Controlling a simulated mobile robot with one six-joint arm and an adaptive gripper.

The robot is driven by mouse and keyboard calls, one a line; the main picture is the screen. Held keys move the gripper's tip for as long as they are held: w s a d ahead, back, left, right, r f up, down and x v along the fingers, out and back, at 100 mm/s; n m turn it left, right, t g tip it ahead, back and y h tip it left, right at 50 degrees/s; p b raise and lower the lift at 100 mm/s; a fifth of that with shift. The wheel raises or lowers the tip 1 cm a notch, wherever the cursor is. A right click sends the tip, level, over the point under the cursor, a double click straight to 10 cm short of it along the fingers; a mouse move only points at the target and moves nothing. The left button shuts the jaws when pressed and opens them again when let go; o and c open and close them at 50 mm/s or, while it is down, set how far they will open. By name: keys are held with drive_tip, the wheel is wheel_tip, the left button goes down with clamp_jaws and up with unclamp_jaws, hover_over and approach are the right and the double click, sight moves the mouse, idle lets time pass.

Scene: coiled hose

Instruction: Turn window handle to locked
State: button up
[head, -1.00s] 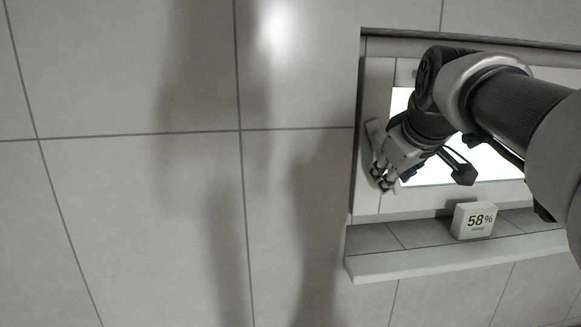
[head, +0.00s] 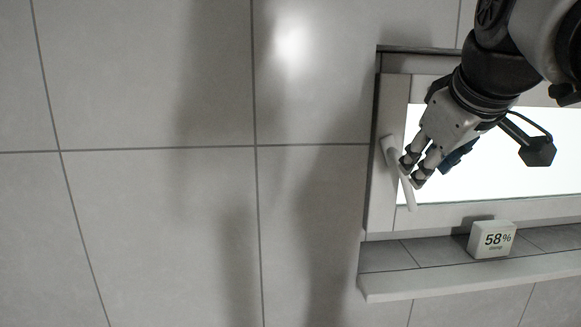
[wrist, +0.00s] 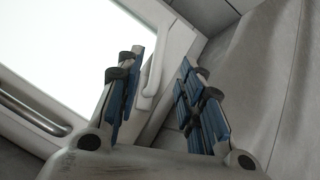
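The window handle (head: 409,195) is a pale grey lever on the left frame member of the window. In the head view it slants down and to the right, with its lower end over the edge of the bright pane. My gripper (head: 412,172) is at the handle, and its fingers hide part of the lever. In the wrist view the handle (wrist: 154,75) shows between the two blue-padded fingers, closer to the left one. The gripper (wrist: 162,62) is open, with a clear gap on the right finger's side. Whether the left finger touches the handle cannot be told.
The window frame (head: 388,100) sits in a recess of a grey tiled wall. A small white display block (head: 492,239) reading 58% stands on the sill (head: 400,287) below. A silver bar (wrist: 33,114) shows at the wrist view's left. The wall left of the window is clear.

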sight(401, 176)
drive_tip(key=shift+s+r, duration=0.35)
drive_tip(key=shift+c, duration=0.2)
